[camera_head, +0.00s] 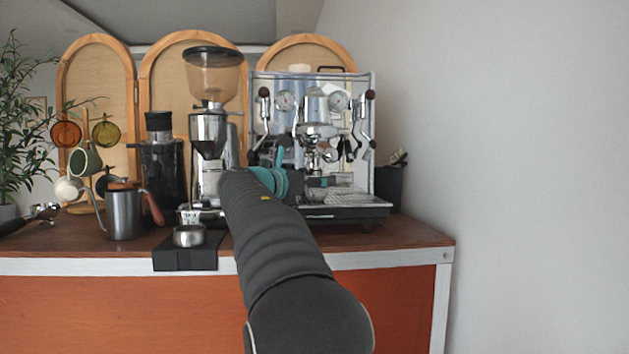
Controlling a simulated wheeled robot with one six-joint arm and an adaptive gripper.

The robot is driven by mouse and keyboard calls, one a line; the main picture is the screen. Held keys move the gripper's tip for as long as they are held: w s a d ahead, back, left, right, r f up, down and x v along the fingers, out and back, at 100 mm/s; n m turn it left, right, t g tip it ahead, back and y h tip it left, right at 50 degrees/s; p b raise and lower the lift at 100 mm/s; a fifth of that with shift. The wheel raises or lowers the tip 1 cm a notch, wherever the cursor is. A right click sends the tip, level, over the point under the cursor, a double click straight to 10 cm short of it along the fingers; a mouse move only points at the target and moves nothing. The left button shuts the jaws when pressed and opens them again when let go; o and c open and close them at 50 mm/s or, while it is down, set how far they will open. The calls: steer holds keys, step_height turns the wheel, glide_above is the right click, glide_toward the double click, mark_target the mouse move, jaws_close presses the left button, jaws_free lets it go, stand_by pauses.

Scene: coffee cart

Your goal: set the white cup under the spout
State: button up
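The espresso machine (320,97) stands on the right part of the counter. Its chrome group and spout area (317,150) is at the front middle, above a drip tray (345,211). My gripper (285,152) is in front of the machine's left half, at the end of my dark arm. Its fingers are small and mostly hidden, so I cannot tell whether it is open or holds anything. A rounded white cup-like thing (68,188) is low on the stand at the left. Another small white thing (299,68) is on top of the machine. No cup is clearly visible under the spout.
A grinder (209,130) stands left of the machine. A steel kettle (123,214), a green cup (85,160) and a plant (22,130) are further left. A metal cup (188,236) sits on a black mat (185,259) at the front edge. The counter's right front is clear.

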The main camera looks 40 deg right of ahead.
steer(key=shift+r, duration=0.25)
steer(key=s+a, duration=0.2)
steer(key=a, duration=1)
steer(key=s+a+f+m+y, duration=0.6)
steer(key=s+a+f, duration=0.2)
steer(key=f, duration=0.4)
steer(key=s+a+f+m+t+y, duration=0.1)
steer(key=s+a+f+m+y, duration=0.5)
steer(key=s+f, duration=0.4)
steer(key=s+a+f+m+t+y, duration=0.1)
steer(key=s+a+f+m+y, duration=0.4)
steer(key=s+a+f, duration=0.5)
step_height(320, 180, down, 5)
steer(key=m, duration=0.2)
steer(key=shift+a+m+y, duration=0.35)
steer(key=shift+m+y, duration=0.05)
steer(key=shift+s, duration=0.1)
